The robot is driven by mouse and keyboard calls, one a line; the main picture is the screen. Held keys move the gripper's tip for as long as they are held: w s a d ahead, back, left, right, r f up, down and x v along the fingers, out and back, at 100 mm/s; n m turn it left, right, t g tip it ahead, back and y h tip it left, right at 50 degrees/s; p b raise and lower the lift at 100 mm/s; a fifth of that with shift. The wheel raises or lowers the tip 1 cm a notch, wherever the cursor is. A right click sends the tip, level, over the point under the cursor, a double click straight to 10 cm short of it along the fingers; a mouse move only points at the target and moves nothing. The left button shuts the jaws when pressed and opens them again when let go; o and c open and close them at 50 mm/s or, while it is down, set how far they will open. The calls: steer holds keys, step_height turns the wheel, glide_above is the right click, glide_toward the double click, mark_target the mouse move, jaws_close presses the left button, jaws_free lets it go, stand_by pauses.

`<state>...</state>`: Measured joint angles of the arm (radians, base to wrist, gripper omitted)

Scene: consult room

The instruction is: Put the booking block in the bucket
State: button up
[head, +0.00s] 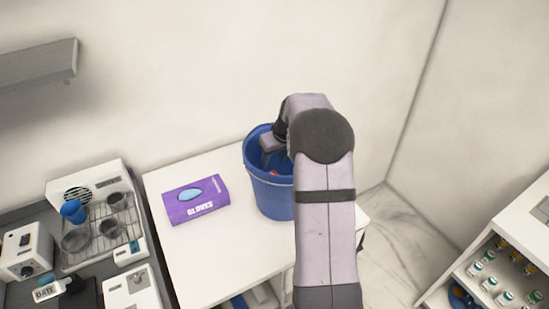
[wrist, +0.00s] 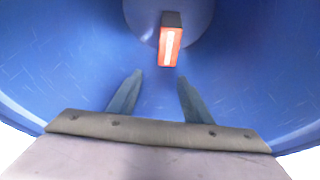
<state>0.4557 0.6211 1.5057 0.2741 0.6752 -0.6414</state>
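The blue bucket (head: 257,177) stands on a white cabinet, and its inside wall (wrist: 60,70) fills the wrist view. A small block with an orange-red and white face and a dark end (wrist: 170,40), seemingly the booking block, is inside the bucket, toward its bottom. In the head view only a bit of red (head: 274,172) shows inside the bucket. My gripper (wrist: 160,82) points down into the bucket. Its two fingers are apart with nothing between them, and the block is beyond the fingertips. My arm covers part of the bucket in the head view.
A purple gloves box (head: 196,200) lies on the white cabinet top (head: 215,255) left of the bucket. Further left are a drying rack with cups (head: 105,225) and small appliances. A shelf with small bottles (head: 500,270) stands at the right. A grey wall shelf (head: 38,64) is upper left.

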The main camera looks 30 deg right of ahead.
steer(key=b+v, duration=0.3)
steer(key=v, duration=0.9)
steer(key=shift+r, duration=0.15)
steer(key=s+r+m+g+h+p, duration=0.2)
steer(key=s+r+m+h+p, duration=0.15)
steer(key=s+r, duration=0.65)
steer(key=s+a+f+n+g+y+b, duration=0.1)
steer(key=s+a+f+b, duration=0.1)
steer(key=s+a+f, duration=0.6)
steer(key=s+a+f+n+g+y+b, duration=0.1)
steer(key=s+a+f+n+y, duration=0.1)
steer(key=s+a+f, duration=0.5)
steer(key=a+f, duration=0.6)
steer(key=f, duration=0.5)
steer(key=shift+s+g+b, duration=0.3)
steer(key=shift+s+b, duration=0.05)
steer(key=shift+s, duration=0.05)
